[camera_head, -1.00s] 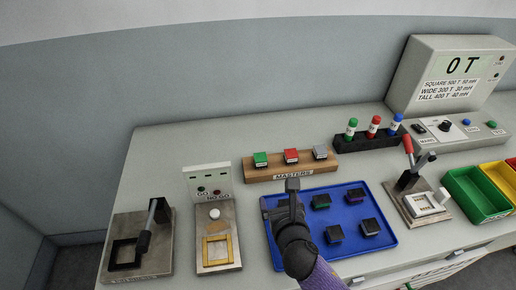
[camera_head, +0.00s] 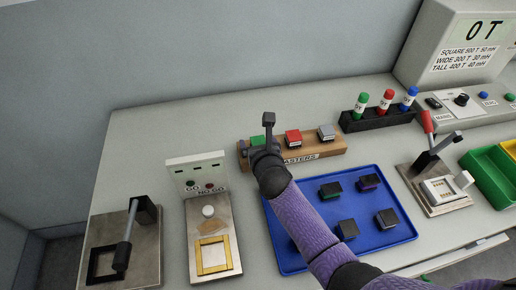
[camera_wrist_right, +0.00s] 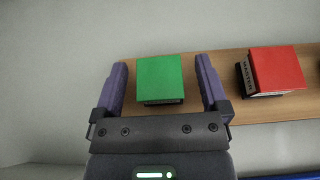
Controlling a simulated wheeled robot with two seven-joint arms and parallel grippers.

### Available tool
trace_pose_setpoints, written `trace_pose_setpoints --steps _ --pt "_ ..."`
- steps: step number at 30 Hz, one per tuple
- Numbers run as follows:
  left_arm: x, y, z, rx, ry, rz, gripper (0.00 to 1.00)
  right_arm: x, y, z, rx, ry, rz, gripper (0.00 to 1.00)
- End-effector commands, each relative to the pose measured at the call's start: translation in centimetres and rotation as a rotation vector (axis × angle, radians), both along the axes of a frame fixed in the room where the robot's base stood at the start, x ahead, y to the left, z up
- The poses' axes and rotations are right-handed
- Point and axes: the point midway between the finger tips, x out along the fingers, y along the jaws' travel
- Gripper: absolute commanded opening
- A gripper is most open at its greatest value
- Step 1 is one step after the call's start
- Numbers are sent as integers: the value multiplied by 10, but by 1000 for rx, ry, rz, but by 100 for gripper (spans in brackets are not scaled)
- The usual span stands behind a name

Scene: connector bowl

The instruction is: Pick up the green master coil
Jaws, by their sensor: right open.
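The green master coil (camera_wrist_right: 160,78) is a green-topped block with a dark base on the wooden MASTERS rack. In the right wrist view it sits between the two fingers of my right gripper (camera_wrist_right: 163,85), with a gap on each side. The fingers are open. In the head view the green coil (camera_head: 257,141) is partly hidden behind my right gripper (camera_head: 265,138), which is over the left end of the rack (camera_head: 330,149). My left gripper is not in view.
A red master (camera_head: 293,138) and a grey master (camera_head: 326,133) stand right of the green one. A blue tray (camera_head: 300,205) with several dark coils lies in front. A GO/NO GO gauge (camera_head: 197,173) stands to the left. Marker bottles in a black holder (camera_head: 377,121) stand behind right.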

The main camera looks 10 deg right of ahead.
Motion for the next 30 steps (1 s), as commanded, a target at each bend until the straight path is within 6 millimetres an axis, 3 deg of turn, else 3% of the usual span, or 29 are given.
trace_pose_setpoints --steps 4,17,25,30 --pt "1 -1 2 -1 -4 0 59 0 0 2 0 -1 0 94" --pt "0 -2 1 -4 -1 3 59 0 0 1 -1 0 0 3" --pt "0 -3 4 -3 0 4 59 0 0 5 -1 -1 -1 0" --pt "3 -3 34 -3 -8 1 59 0 -1 51 -4 -7 1 0"
